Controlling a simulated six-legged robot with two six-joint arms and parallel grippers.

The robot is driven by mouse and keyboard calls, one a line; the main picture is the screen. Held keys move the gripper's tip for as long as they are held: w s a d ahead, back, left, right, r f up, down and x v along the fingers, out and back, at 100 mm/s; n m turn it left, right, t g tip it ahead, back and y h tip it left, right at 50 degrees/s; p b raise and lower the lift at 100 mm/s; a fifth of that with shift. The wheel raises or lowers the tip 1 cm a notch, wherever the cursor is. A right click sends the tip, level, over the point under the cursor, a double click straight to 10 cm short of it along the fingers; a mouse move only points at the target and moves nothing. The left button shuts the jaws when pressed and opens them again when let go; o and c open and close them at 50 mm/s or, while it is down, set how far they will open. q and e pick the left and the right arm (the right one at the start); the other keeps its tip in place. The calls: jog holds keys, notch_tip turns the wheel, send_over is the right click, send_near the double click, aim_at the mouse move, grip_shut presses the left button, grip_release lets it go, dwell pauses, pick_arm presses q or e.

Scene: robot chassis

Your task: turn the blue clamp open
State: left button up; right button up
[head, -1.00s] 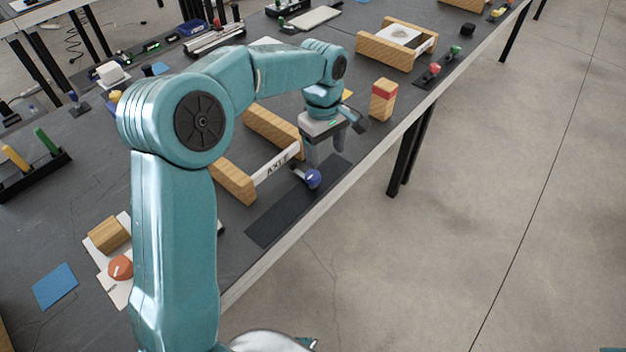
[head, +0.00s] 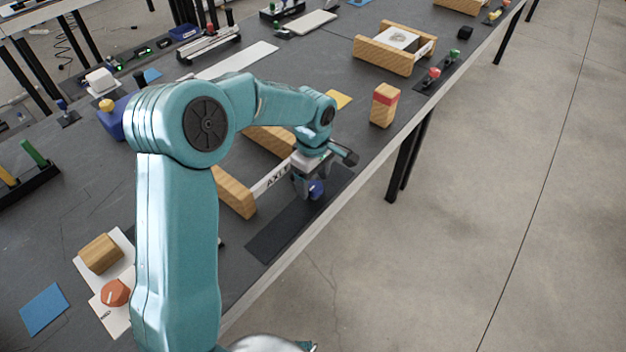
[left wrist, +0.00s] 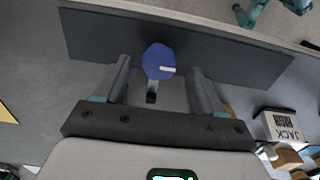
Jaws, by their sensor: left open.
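The blue clamp (left wrist: 158,61) is a round blue knob with a white mark, on a dark strip (left wrist: 240,55) at the table's edge. In the left wrist view it sits between the fingertips of my left gripper (left wrist: 160,72), which is open, with a gap on each side. In the head view my left gripper (head: 309,190) is down at the blue clamp (head: 317,188) and hides part of it. The clamp is beside the white AXLE bar (head: 271,177), which lies across two wooden blocks. My right gripper is not in view.
A wooden block with a red band (head: 384,104) stands beyond the gripper. A wooden cradle (head: 384,55) and small red and green knobs (head: 434,73) are farther along. The table's front edge is close beside the dark strip, with open floor beyond.

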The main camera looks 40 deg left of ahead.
pick_arm(q)
jog(key=shift+w+d+f, duration=0.15)
jog(key=shift+f, duration=0.35)
jog(key=shift+c, duration=0.6)
grip_shut()
